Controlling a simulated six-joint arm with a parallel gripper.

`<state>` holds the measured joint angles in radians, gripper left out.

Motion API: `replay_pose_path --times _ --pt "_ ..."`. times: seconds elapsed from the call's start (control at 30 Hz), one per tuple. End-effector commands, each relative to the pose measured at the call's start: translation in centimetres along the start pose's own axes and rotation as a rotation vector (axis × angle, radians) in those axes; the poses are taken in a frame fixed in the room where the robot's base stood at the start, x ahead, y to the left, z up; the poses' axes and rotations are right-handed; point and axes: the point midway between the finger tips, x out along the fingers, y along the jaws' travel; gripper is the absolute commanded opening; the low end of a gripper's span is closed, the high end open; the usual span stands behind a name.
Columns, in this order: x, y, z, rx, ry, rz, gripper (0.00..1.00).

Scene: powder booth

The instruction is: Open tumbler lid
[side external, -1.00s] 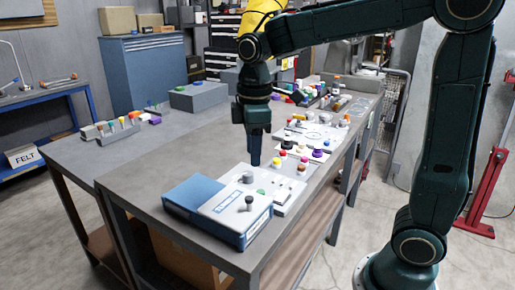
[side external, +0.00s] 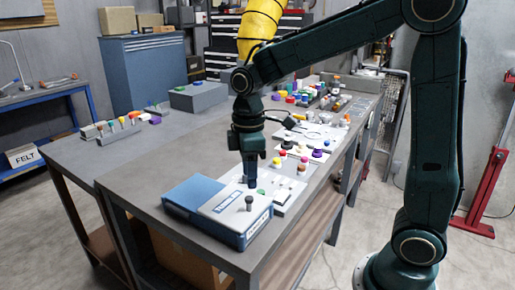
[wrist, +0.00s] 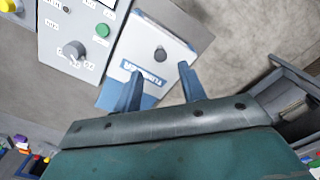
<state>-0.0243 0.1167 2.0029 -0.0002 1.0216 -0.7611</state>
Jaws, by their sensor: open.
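The tumbler is a blue box (side external: 205,222) with a pale lid (side external: 230,208) on top, at the front corner of the bench. The lid lies flat and looks closed. A dark knob (side external: 249,202) stands on it. The wrist view shows the lid (wrist: 170,35) with its blue label, and the knob (wrist: 161,54) ahead of the fingertips. My gripper (side external: 251,184) points down beside the lid's far edge, above the control panel side. In the wrist view my gripper (wrist: 160,72) is open, with nothing between its two blue fingers.
A pale control panel (side external: 288,196) lies beside the tumbler. The wrist view shows its grey dial (wrist: 74,50) and green button (wrist: 102,30). Several coloured jars (side external: 303,159) stand farther along the bench. The bench top left of the tumbler (side external: 150,175) is clear.

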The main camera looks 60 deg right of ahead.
Motion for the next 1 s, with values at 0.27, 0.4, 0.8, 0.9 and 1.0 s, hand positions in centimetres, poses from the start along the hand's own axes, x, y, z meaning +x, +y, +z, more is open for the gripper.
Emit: replay_pose_path --times 0.27,0.4,0.8,0.9,1.0 --pt "4.4 0.0 0.0 0.000 -0.003 -0.003 0.41" --pt "6.2 0.0 0.0 0.000 -0.003 -0.003 0.41" --pt "8.3 0.0 0.0 0.000 0.000 0.000 0.41" --pt "8.3 0.0 0.0 0.000 0.000 0.000 0.41" --pt "8.3 0.0 0.0 0.000 0.000 0.000 0.41"
